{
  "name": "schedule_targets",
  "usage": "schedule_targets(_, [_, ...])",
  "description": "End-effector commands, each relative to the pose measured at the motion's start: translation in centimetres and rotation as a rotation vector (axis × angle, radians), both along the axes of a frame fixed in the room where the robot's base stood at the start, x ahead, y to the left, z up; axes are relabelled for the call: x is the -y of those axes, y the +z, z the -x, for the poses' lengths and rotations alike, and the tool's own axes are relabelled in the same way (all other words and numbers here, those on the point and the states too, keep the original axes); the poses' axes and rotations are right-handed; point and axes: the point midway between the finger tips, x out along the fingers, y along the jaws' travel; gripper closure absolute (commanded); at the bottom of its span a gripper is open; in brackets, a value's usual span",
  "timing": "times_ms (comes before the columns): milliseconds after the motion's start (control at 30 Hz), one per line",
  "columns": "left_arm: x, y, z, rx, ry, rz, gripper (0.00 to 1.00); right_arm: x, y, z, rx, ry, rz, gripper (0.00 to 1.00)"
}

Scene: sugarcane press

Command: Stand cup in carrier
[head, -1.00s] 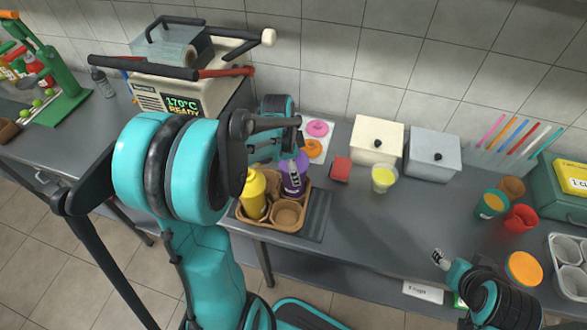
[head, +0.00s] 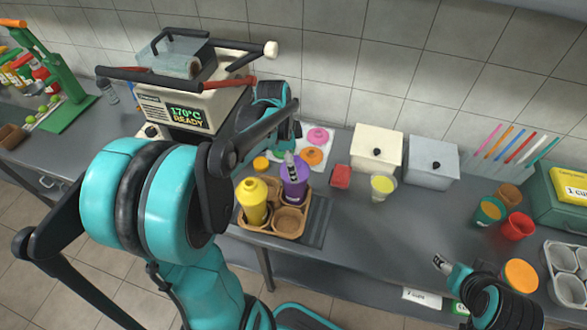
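The brown carrier (head: 289,236) sits on the counter in front of my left arm. A yellow cup-like container (head: 254,204) stands in its left side, and a purple cup (head: 295,188) stands upright in its back right compartment. The front right compartment looks empty. My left gripper (head: 290,159) is at the top of the purple cup, a grey finger overlapping its rim; my arm hides the rest, so its opening is unclear. A clear cup of yellow liquid (head: 383,188) stands right of the carrier. My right gripper (head: 440,262) is over the counter's front edge, apart from the cups; its opening is unclear.
A press machine (head: 185,105) reading 170°C READY stands behind my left arm. A red block (head: 341,177), a cream box (head: 376,148) and a grey box (head: 431,158) stand along the back. Green (head: 488,211) and red (head: 518,226) cups stand at right. The middle counter is clear.

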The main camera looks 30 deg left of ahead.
Motion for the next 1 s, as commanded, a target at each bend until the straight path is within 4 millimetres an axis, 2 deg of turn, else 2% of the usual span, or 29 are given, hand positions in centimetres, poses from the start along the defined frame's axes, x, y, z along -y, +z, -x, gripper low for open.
schedule_targets(33, [-0.1, 1.3, 0.2, 0.0, 0.001, 0.0, 0.11, 0.0, 0.6, 0.0, 0.0, 0.0, 0.0, 0.44])
schedule_targets(100, [-0.3, 2.5, 0.3, 0.0, 0.001, 0.0, 0.11, 0.0, 0.9, 0.0, 0.0, 0.0, 0.0, 0.44])
schedule_targets(367, [0.1, 4.7, 0.8, 0.011, 0.025, -0.006, 0.11, 0.0, 1.3, 0.0, 0.0, 0.0, 0.0, 0.44])
schedule_targets(467, [1.7, 5.4, 1.8, 0.047, 0.111, -0.022, 0.11, 0.0, 1.3, 0.0, 0.0, 0.0, 0.0, 0.44])
schedule_targets(600, [5.2, 6.6, 4.4, 0.153, 0.325, -0.026, 0.11, 0.0, 1.3, 0.0, 0.0, 0.0, 0.0, 0.44])
schedule_targets(733, [8.1, 7.0, 6.9, 0.271, 0.537, 0.021, 0.11, 0.0, 1.3, 0.0, 0.0, 0.0, 0.0, 0.44])
schedule_targets(900, [10.5, 6.6, 9.3, 0.387, 0.742, 0.127, 0.11, 0.0, 1.3, 0.0, 0.0, 0.0, 0.0, 0.44])
schedule_targets(1000, [11.2, 6.4, 10.0, 0.422, 0.811, 0.175, 0.11, 0.0, 1.3, 0.0, 0.0, 0.0, 0.0, 0.44])
